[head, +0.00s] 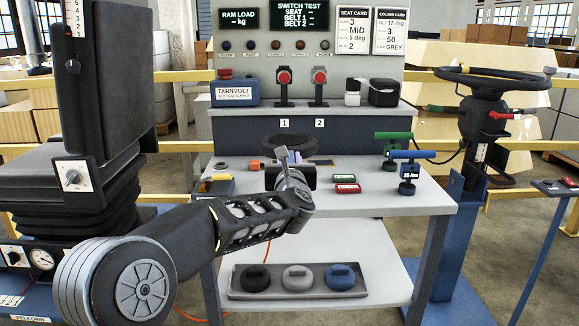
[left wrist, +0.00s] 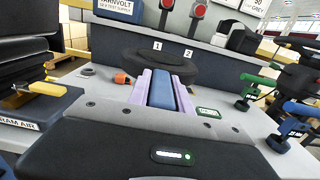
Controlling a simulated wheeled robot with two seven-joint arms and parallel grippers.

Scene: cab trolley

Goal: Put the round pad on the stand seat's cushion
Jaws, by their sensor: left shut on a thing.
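The round pad (head: 283,141) is a dark disc above the trolley's top, in front of the numbered shelf edge; it also shows beyond the fingers in the left wrist view (left wrist: 180,68). My left gripper (head: 288,158) is at the near side of the pad. Whether the pad touches the trolley top is hard to tell. The stand seat's cushion (head: 30,160) is dark and bare at the far left, below the upright backrest (head: 95,90). My right gripper is not in view.
The trolley top (head: 400,193) carries red and green blocks (head: 345,183) and green- and blue-handled tools (head: 408,170). Round handled weights sit in a tray (head: 385,290) on the lower shelf. A steering-wheel column (head: 485,110) stands at the right.

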